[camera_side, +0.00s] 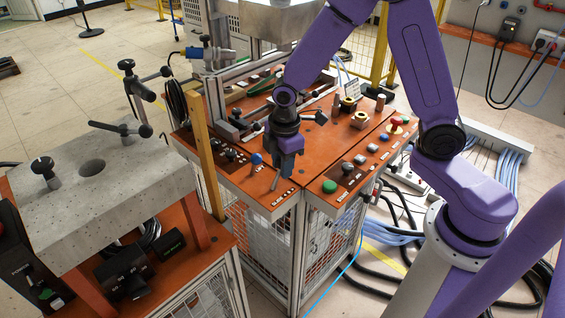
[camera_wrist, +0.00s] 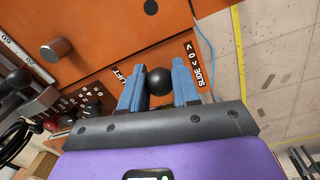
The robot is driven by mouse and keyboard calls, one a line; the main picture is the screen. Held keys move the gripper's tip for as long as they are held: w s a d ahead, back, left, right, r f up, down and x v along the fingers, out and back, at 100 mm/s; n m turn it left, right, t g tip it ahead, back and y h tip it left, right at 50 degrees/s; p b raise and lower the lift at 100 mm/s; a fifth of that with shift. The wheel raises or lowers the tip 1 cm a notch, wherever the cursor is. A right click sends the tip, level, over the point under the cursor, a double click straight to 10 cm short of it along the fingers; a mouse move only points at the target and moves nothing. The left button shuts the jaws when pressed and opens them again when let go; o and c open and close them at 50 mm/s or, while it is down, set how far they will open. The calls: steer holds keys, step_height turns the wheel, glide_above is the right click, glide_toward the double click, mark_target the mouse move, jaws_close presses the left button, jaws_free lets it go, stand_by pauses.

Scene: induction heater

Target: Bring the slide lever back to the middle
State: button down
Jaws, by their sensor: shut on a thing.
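The slide lever shows in the wrist view as a black ball knob (camera_wrist: 159,81), close to the printed SLIDE label (camera_wrist: 195,65). My gripper (camera_wrist: 159,88) has one blue finger on each side of the ball and is shut on it. In the side view my gripper (camera_side: 287,158) reaches down to the front corner of the orange panel (camera_side: 258,196). There the fingers hide the knob, and a thin grey bar (camera_side: 275,182) shows just below them. I cannot tell exactly where the lever stands along its travel.
A LIFT label (camera_wrist: 129,75) lies left of the fingers in the wrist view, with a grey knob (camera_wrist: 56,49) farther left. In the side view a blue knob (camera_side: 256,158) stands close left of my gripper. A green button (camera_side: 329,187) is to the right.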

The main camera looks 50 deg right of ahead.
mark_target(273, 184)
steer(key=shift+a, duration=0.15)
steer(key=shift+a+r+h, duration=0.2)
steer(key=shift+a+h, duration=0.2)
steer(key=shift+h, duration=0.3)
steer(key=shift+a+r+h, duration=0.15)
steer(key=shift+a+h, duration=0.25)
steer(key=shift+h, duration=0.3)
steer(key=shift+a+r+h, duration=0.1)
steer(key=shift+a+h, duration=0.35)
steer(key=shift+h, duration=0.35)
steer(key=shift+a+r+h, duration=0.1)
steer(key=shift+a+h, duration=0.3)
steer(key=shift+h, duration=0.4)
steer(key=c, duration=0.8)
jaws_free()
steer(key=shift+f, duration=0.1)
steer(key=shift+d, duration=0.15)
